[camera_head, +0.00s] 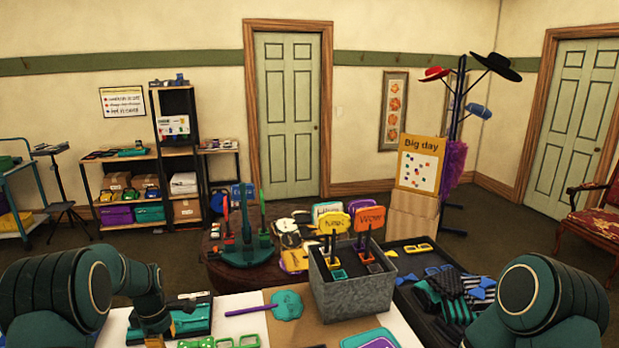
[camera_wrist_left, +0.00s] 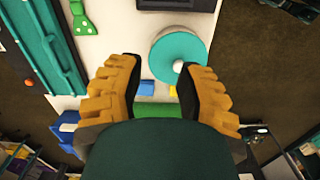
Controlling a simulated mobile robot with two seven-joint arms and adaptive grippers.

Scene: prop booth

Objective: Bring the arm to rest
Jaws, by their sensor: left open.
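My left arm (camera_head: 145,285) comes in from the left in the head view and bends down over the table's front left, beside a teal case (camera_head: 195,318). The left wrist view shows my left gripper (camera_wrist_left: 158,92) with its two yellow ridged fingers spread apart. Nothing is clasped between them. Beyond the fingertips lie a round teal disc (camera_wrist_left: 172,50) with a white knob, a small blue piece (camera_wrist_left: 147,87) and a green item (camera_wrist_left: 155,108), partly hidden by the gripper. My right arm (camera_head: 545,300) shows at the lower right, but its gripper is out of view.
A grey box (camera_head: 350,292) of prop signs stands at the table's middle. A teal paddle (camera_head: 285,305) lies left of it. A dark tray (camera_head: 405,295) of gloves and bow ties is at right. A round table (camera_head: 215,270) stands behind. A green bow tie (camera_wrist_left: 83,18) lies near the case.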

